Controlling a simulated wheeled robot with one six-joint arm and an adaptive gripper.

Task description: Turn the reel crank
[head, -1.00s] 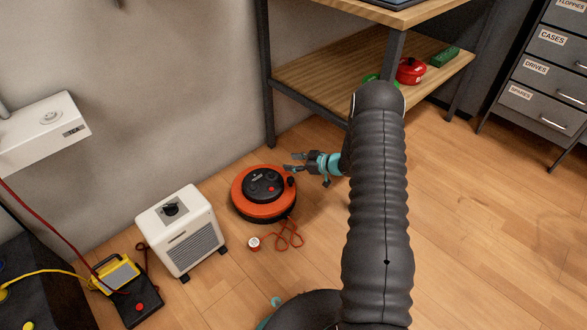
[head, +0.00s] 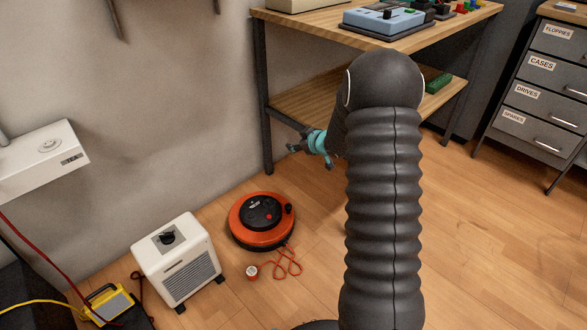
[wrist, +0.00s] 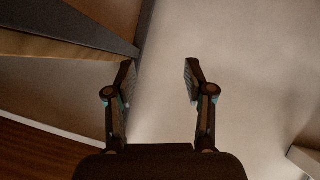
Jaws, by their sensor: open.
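The orange cable reel (head: 245,236) lies flat on the floor in the head view, with a black top disc (head: 258,212). Its small black crank knob (head: 289,208) stands at the right of the disc. A red cord with a round white end lies on the floor in front of it. My gripper (head: 291,142) is up and behind the reel, clear of it, near the bench leg. In the wrist view, my gripper (wrist: 158,75) is open and empty, with wall and bench frame beyond. The reel is not seen in the wrist view.
A white heater-like box (head: 182,262) stands left of the reel, with a yellow device (head: 108,305) beyond it. The wooden bench (head: 290,97) with its lower shelf stands behind. A drawer cabinet (head: 545,90) is at the right. The floor right of the reel is free.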

